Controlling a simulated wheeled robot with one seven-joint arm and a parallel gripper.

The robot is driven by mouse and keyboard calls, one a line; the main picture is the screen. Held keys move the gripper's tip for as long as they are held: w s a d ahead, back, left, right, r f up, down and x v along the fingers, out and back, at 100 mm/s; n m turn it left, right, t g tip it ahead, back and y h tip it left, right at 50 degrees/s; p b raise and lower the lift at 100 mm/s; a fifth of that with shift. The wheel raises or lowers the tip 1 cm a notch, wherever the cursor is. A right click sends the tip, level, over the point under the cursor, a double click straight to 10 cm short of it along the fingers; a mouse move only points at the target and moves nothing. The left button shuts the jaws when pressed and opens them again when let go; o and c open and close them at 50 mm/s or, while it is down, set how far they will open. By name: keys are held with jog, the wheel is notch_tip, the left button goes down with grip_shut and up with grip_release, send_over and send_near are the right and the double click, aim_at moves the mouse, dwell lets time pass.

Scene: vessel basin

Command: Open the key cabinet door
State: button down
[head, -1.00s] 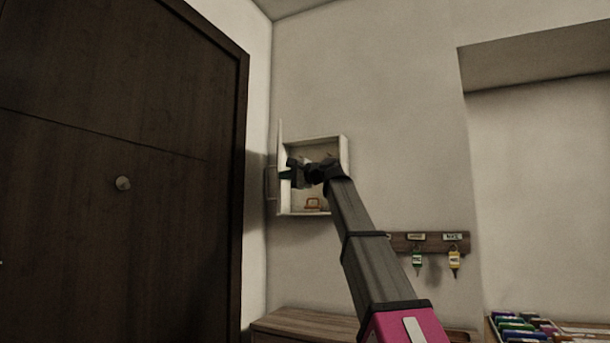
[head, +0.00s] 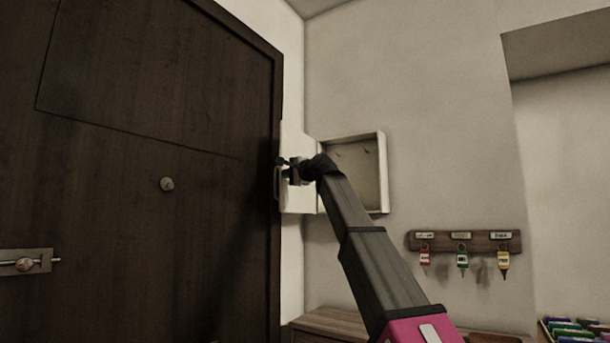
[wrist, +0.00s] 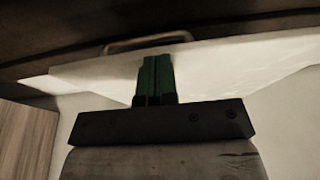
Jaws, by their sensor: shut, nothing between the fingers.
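The white key cabinet (head: 384,172) hangs on the wall in the head view, its inside showing, with small hooks at the back. Its door (head: 298,200) is swung wide out to the left, near the dark wooden door. The door's handle (head: 277,183) is at its left edge; it also shows in the wrist view (wrist: 148,40). My gripper (head: 284,170) is in front of the cabinet door's inner face, close to the handle edge. In the wrist view its green fingers (wrist: 157,78) are shut together against the white panel, with nothing between them. Whether they touch the panel is unclear.
A dark wooden door (head: 150,140) with a knob and a latch fills the left. A key rack (head: 465,241) with several tagged keys hangs lower right. A wooden cabinet top (head: 335,322) is below. A tray of coloured items (head: 575,332) is at the bottom right.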

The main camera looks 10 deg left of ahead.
jog(key=shift+w+a, duration=0.15)
jog(key=shift+a, duration=0.15)
dwell(0.4)
